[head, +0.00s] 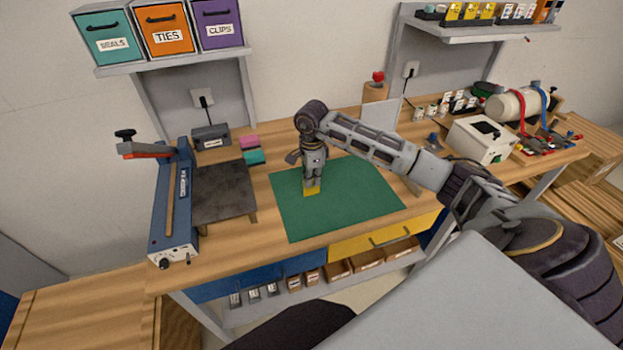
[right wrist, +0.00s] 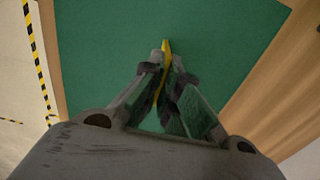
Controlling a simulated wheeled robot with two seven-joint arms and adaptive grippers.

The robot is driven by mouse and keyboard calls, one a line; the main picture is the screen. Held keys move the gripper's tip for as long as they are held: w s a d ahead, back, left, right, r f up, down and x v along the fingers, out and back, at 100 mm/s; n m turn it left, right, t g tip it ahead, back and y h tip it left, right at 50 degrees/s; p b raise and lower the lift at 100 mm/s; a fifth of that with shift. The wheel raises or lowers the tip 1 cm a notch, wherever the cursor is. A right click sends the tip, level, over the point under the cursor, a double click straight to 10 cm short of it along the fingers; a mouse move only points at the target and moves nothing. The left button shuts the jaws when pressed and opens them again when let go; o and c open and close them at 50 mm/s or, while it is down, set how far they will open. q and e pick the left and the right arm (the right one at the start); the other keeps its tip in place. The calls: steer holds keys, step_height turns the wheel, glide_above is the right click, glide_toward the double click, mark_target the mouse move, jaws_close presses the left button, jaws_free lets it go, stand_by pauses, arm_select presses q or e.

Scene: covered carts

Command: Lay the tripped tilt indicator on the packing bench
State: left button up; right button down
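My right gripper (head: 312,180) reaches down over the green mat (head: 350,215) on the packing bench (head: 262,187). It is shut on a small flat yellow piece, likely the tilt indicator (head: 312,191). In the right wrist view the yellow indicator (right wrist: 166,48) stands edge-on between the fingertips (right wrist: 165,68), over the green mat (right wrist: 100,40). Its lower edge is at or just above the mat; I cannot tell whether it touches. Its face and markings are not readable. My left gripper is not in view.
A blue sealer (head: 173,205) and a dark plate (head: 222,190) stand left of the mat. A pink and a teal block (head: 254,157) lie behind it. A white printer-like box (head: 480,138) and a tape dispenser (head: 515,105) stand at right. The mat around the gripper is clear.

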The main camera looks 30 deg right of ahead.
steer(key=shift+f, duration=0.25)
steer(key=c, duration=1.6)
jaws_free()
steer(key=shift+c, duration=0.2)
steer(key=shift+r, duration=0.2)
steer(key=shift+r, duration=0.35)
step_height(320, 180, up, 12)
steer(key=b, duration=0.1)
steer(key=shift+f, duration=0.2)
